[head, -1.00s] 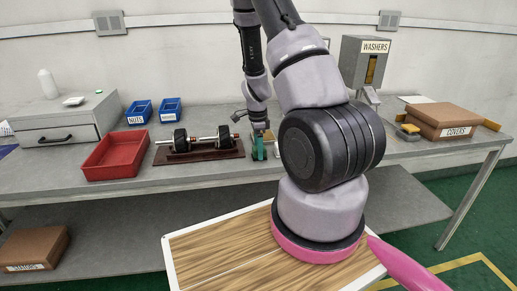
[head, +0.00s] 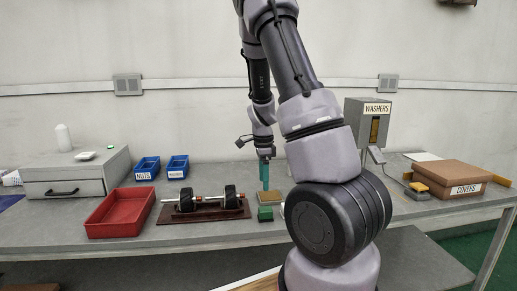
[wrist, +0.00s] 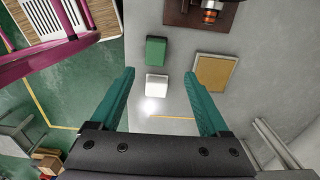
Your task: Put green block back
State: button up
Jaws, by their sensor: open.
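The green block (head: 265,214) sits on the grey bench, right of the dark rotor board and in front of a tan square pad (head: 270,196). In the wrist view the green block (wrist: 156,50) lies beyond the fingertips, with bare bench between it and the pad (wrist: 215,72). My gripper (head: 264,172) points down above the bench near the pad. Its teal fingers (wrist: 163,75) are spread wide with nothing held between them. A small white block (wrist: 157,84) lies by the green one, roughly between the fingertips in the wrist view.
The rotor (head: 205,202) lies on its brown board (head: 180,216). A red tray (head: 121,213), blue bins (head: 147,167) and a grey drawer unit (head: 75,178) stand to the left. A washers dispenser (head: 366,125) and covers box (head: 450,178) stand to the right.

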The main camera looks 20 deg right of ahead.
jog(key=s+a+r+n+t+y, duration=0.1)
jog(key=s+a+r+n+t, duration=0.2)
jog(key=r, duration=0.5)
jog(key=s+a+r+n+y, duration=0.1)
jog(key=s+a+r+n, duration=0.3)
jog(key=r, duration=0.4)
jog(key=s+a+r+n+t+y, duration=0.1)
jog(key=s+a+r+n+t, duration=0.2)
jog(key=r, duration=0.4)
jog(key=s+a+r+n, duration=0.1)
jog(key=s+r+n, duration=0.1)
jog(key=s, duration=0.3)
jog(key=s+a+r+n+t, duration=0.1)
jog(key=s+a+r+n, duration=0.1)
jog(key=s+r+n, duration=0.1)
jog(key=shift+s+r+n+h, duration=0.15)
jog(key=shift+s+n+h, duration=0.25)
jog(key=shift+s+n, duration=0.55)
jog(key=shift+w+d, duration=0.1)
